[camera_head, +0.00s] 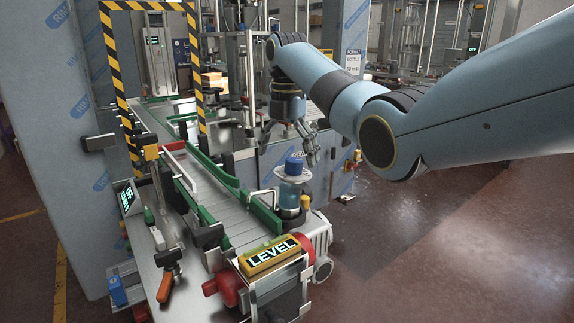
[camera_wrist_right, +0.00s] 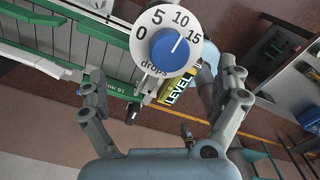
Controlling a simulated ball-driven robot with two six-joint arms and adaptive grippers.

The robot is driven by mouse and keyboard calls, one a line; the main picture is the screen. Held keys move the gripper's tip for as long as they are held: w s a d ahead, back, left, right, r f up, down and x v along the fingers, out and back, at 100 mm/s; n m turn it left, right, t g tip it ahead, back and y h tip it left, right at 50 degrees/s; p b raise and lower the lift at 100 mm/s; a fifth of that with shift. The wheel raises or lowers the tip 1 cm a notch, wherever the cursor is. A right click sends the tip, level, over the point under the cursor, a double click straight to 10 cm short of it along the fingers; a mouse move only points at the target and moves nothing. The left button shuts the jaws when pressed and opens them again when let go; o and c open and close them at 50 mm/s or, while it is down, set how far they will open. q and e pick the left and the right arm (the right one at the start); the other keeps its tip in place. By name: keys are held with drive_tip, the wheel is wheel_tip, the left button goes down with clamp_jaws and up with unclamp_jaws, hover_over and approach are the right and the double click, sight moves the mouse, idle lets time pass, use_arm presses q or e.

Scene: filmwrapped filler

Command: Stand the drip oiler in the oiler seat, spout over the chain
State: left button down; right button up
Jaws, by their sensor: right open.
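The drip oiler (camera_head: 293,172), with a blue knob on a white dial disc and a clear bluish body, stands about upright beside the conveyor's near right end. In the right wrist view its dial (camera_wrist_right: 150,22) reads 0, 5, 10, 15 and "drops". My right gripper (camera_head: 294,148) is open and empty just above the oiler; in the wrist view its fingers (camera_wrist_right: 163,88) are spread, with the dial beyond them. A bent metal bracket (camera_head: 262,191) is beside the oiler. The oiler's base, its spout and the seat cannot be made out. My left gripper is out of view.
The slatted conveyor (camera_head: 232,208) has green side rails (camera_head: 262,215). A striped frame (camera_head: 117,90) stands behind. Floor at right is clear.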

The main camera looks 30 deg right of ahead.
drive_tip(key=shift+r, duration=2.05)
